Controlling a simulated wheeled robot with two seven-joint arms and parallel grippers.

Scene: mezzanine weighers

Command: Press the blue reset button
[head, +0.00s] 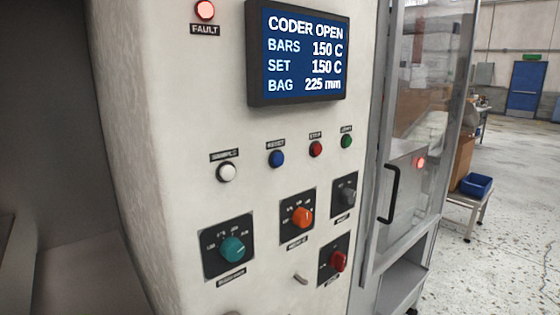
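The blue button (277,159) sits on the pale control panel (160,130), under a small black label (275,146) that I read as a blurred "RESET". It is second from the left in a row of buttons, between a white button (226,172) and a red button (316,149), with a green button (347,141) at the right end. Neither of my grippers shows in the head view. Nothing covers the blue button.
Above the row, a screen (254,55) reads "CODER OPEN", and a red FAULT lamp (205,10) glows. Below are teal (233,249), orange (300,217), grey (348,197) and red (338,261) knobs. A glazed door (425,120) with a black handle (391,194) stands at right.

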